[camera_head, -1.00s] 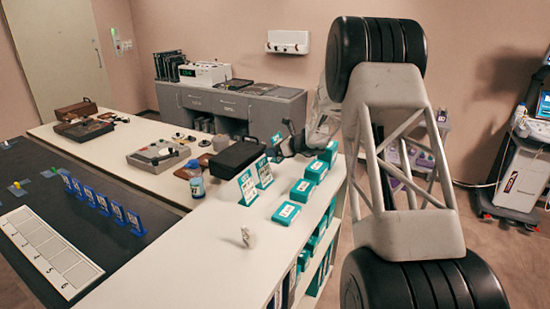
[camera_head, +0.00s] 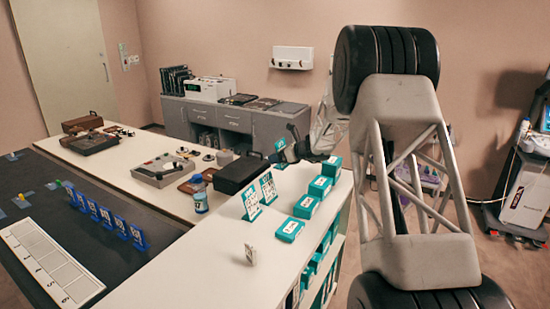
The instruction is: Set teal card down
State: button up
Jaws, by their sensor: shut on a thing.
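My gripper (camera_head: 284,154) is dark and small at the far end of the white counter (camera_head: 190,265). It is shut on a teal card (camera_head: 280,145), which shows as a small teal and white patch at the fingertips, above the counter beside the black case. The fingers hide part of it, and I cannot tell whether it touches anything. Two other teal cards stand upright on the counter, a nearer one (camera_head: 251,204) and a farther one (camera_head: 268,188), both apart from my gripper.
Several teal boxes, one here (camera_head: 306,206), line the counter's right side. A black case (camera_head: 240,173) and a bottle (camera_head: 197,194) stand left of the cards. A small whitish piece (camera_head: 250,254) stands nearer. Blue cards (camera_head: 105,217) stand on the dark mat (camera_head: 75,190).

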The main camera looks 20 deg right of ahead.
aim_at(280, 142)
jog(key=shift+r, duration=0.1)
jog(key=shift+r, duration=0.55)
notch_tip(280, 142, up, 4)
jog(key=shift+r, duration=0.1)
jog(key=s+a+n+g+y, duration=0.3)
jog(key=a+n+g, duration=0.1)
jog(key=a, duration=3.1)
jog(key=s+a+n+g, duration=0.2)
jog(key=s+a, duration=0.4)
jog(key=a, duration=0.6)
jog(key=s+a+n+g, duration=0.1)
jog(key=s+a+g, duration=0.1)
jog(key=s+a, duration=0.65)
jog(key=s+a+n+g, duration=0.15)
jog(key=s+a, duration=0.25)
jog(key=a, duration=1.1)
notch_tip(280, 142, down, 14)
jog(key=shift+w+d+y, duration=0.15)
jog(key=shift+d+y, duration=0.15)
jog(key=shift+y, duration=0.1)
